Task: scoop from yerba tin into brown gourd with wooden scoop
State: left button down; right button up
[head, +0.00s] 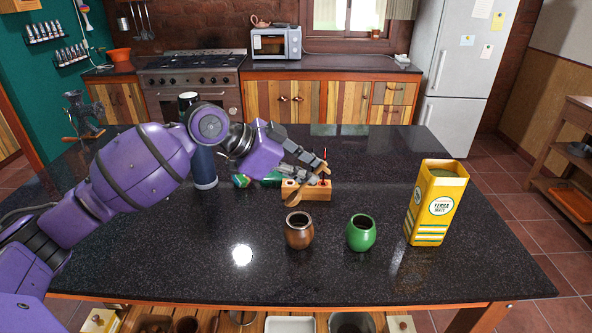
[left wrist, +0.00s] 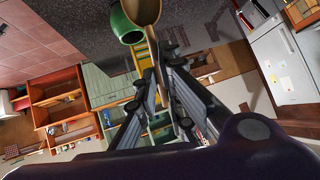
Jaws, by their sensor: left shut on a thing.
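The yellow yerba tin (head: 431,208) stands upright at the right of the dark counter, open at the top, with green yerba showing inside. The brown gourd (head: 299,233) stands upright near the middle front, and a green gourd (head: 361,234) stands to its right. My left gripper (head: 318,174) is shut on the wooden scoop (head: 294,198), behind and above the brown gourd. The scoop tilts, bowl down and to the left. In the left wrist view the scoop (left wrist: 142,12) runs out from between the fingers (left wrist: 165,78), beside the green gourd (left wrist: 124,24). Whether the scoop holds anything is unclear.
A wooden holder (head: 319,194) lies behind the gourds, partly hidden by the gripper and scoop. A dark blue flask (head: 204,168) stands to its left, and a metal grinder (head: 83,115) is at the far left. The counter's front left and back right are clear.

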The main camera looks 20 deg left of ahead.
pick_arm(q)
jog(key=shift+w+d+r+y+p, duration=0.1)
jog(key=shift+d+r+y+p, duration=0.3)
jog(key=shift+r, duration=0.3)
jog(key=shift+w+d+f+m+g+y, duration=0.25)
jog(key=shift+d+f+g+y, duration=0.25)
jog(key=shift+d+y, duration=0.35)
jog(key=shift+w+d+f+g+y, duration=0.1)
jog(key=shift+d+f+g+y, duration=0.2)
jog(key=shift+y, duration=0.45)
jog(key=shift+w+d+m+g+y, duration=0.25)
jog(key=shift+d+m+g+y, duration=0.1)
jog(key=shift+d+y, duration=0.75)
jog(key=y, duration=0.1)
jog(key=d+y, duration=0.1)
jog(key=g+y, duration=0.1)
jog(key=shift+w+d+f, duration=0.15)
jog(key=shift+w+d, duration=0.05)
jog(key=shift+w, duration=0.05)
